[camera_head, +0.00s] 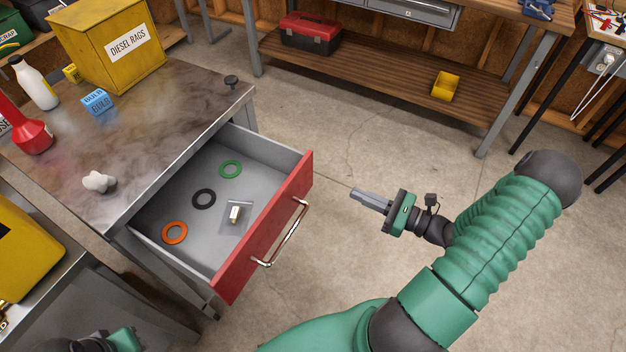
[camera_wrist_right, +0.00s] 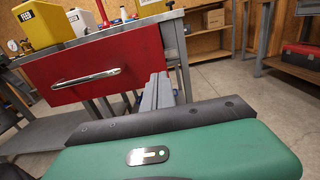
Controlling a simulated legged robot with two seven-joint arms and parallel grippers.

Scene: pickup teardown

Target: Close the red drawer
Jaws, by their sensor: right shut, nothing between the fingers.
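The red drawer (camera_head: 276,218) stands pulled out from the metal workbench (camera_head: 185,135) in the head view. Its red front with a silver bar handle (camera_head: 284,235) faces right and towards me. Inside lie a green ring (camera_head: 230,169), a black ring (camera_head: 204,198), an orange ring (camera_head: 174,232) and a small clear bag (camera_head: 236,214). My right gripper (camera_head: 356,193) is shut and empty, to the right of the drawer front and apart from it. In the wrist view the red front (camera_wrist_right: 100,66) shows beyond the fingers (camera_wrist_right: 157,90). Part of my left arm shows at the lower left; its fingers are not clear.
On the workbench top are a yellow rag box (camera_head: 115,50), blue box (camera_head: 98,101), white bottle (camera_head: 36,85), red funnel-shaped container (camera_head: 30,132) and white crumpled item (camera_head: 98,181). A shelf with a red toolbox (camera_head: 311,31) stands behind. Floor right of the drawer is clear.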

